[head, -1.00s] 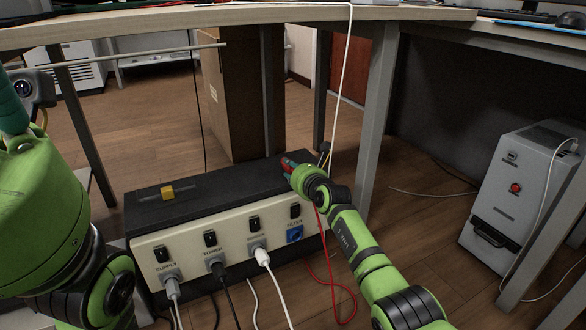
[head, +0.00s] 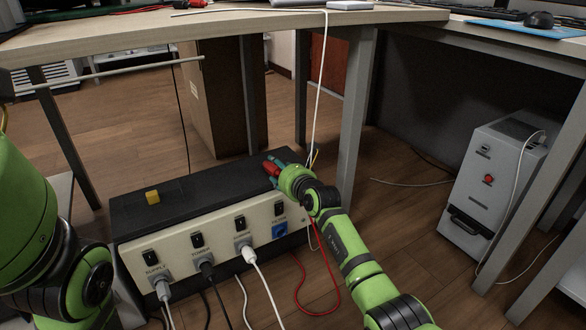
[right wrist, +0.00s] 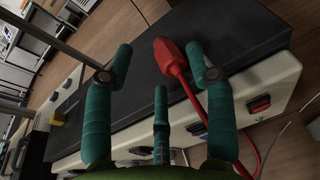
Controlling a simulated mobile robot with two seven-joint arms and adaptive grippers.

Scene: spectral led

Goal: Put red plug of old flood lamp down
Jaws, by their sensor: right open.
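The red plug (head: 271,169) lies on the black top of the long power box (head: 225,178), near its right end. In the right wrist view the plug (right wrist: 171,57) sits between my spread teal fingers, with a visible gap to the left finger; it lies close to the right finger. Its red cable runs down over the box's front edge. My right gripper (head: 277,167) is open around the plug, low over the box; it also shows in the right wrist view (right wrist: 158,60). My left arm shows at the left, its gripper out of frame. No old flood lamp is recognisable.
A yellow block (head: 152,197) sits on the box's left part. Cables plug into the front sockets beside a blue socket (head: 280,231). A table leg (head: 356,115) stands close right of my right gripper. A white cable hangs there. The box top between block and plug is clear.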

